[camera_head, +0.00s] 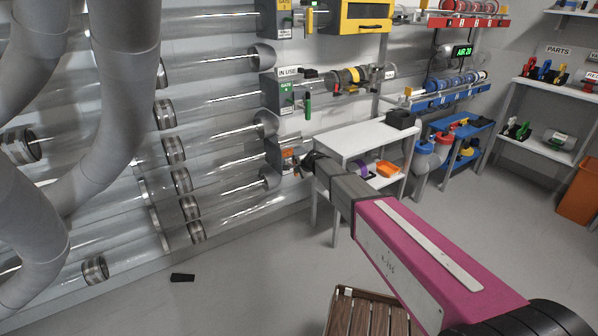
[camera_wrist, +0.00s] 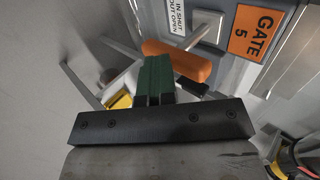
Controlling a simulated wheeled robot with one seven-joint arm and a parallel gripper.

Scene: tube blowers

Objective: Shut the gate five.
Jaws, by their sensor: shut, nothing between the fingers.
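The gate five box is grey, with an orange "GATE 5" label (camera_wrist: 256,34) and a white "IN SHUT, OUT OPEN" label (camera_wrist: 185,17) in the wrist view. An orange handle (camera_wrist: 185,62) sticks out from the box, slanting across the view. The box (camera_head: 277,154) also shows in the head view, low at the ends of the clear tubes. My gripper (camera_wrist: 154,62) is shut and empty. Its dark green fingers overlap the handle's near side in the wrist view; I cannot tell whether they touch it. In the head view my arm hides part of this spot.
The gate four box (camera_head: 284,94) with a green handle (camera_head: 307,106) is above. A wooden crate (camera_head: 340,296) and a dark block (camera_head: 182,277) are on the otherwise open floor.

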